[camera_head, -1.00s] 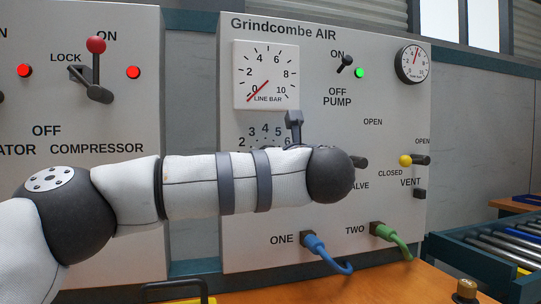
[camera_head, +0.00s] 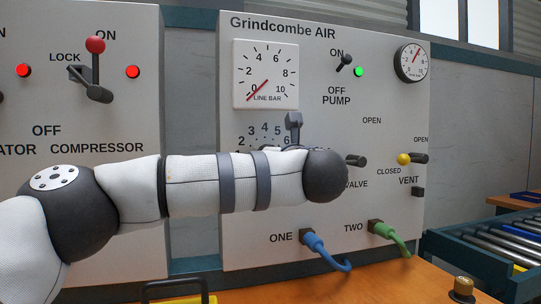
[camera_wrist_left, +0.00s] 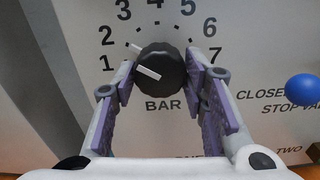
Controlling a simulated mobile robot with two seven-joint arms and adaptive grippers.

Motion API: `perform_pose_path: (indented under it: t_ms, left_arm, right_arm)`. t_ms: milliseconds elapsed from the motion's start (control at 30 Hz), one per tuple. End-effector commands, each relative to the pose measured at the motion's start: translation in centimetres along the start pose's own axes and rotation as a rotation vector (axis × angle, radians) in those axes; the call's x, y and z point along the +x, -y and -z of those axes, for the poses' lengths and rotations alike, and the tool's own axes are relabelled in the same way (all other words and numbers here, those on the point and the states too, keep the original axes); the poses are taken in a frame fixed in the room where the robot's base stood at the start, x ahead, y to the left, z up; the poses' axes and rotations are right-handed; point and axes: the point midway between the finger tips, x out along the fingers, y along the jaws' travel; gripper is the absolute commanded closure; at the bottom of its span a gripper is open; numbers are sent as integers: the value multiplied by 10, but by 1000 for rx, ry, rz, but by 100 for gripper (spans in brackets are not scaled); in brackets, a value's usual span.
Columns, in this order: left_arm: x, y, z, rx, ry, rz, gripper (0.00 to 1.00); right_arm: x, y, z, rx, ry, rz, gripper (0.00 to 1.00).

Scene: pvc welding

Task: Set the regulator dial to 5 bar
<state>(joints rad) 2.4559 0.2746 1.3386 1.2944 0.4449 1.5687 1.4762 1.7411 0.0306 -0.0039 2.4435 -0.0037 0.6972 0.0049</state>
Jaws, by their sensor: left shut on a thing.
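The regulator dial (camera_wrist_left: 162,66) is a black round knob with a white pointer bar, on a panel with a printed scale from 1 to 7 above "BAR". The bar's outer end points left, toward the low numbers around 1 and 2. My left gripper (camera_wrist_left: 160,82) has its purple-padded fingers on both sides of the knob and is shut on it. In the head view my left forearm covers the dial and the gripper; only the upper scale numbers (camera_head: 265,129) show. The line gauge (camera_head: 266,75) has its red needle near 0. My right gripper is out of view.
The panel also carries a pump switch (camera_head: 344,62) beside a lit green lamp, a small gauge (camera_head: 411,62) and a yellow-tipped vent lever (camera_head: 412,159). A blue hose (camera_head: 325,252) and a green hose (camera_head: 390,233) hang below. A blue ball-ended stop valve handle (camera_wrist_left: 303,87) is right of the dial.

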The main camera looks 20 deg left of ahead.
Motion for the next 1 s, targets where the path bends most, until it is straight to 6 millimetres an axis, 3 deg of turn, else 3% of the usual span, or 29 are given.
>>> perform_pose_path:
  t_ms: [600, 1000]
  left_arm:
    - [-3, -4, -12, 528, 8, -5, 89]
    - [-2, -4, -10, 909, 8, -5, 89]
  right_arm:
    - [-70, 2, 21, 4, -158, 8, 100]
    - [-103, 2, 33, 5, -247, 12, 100]
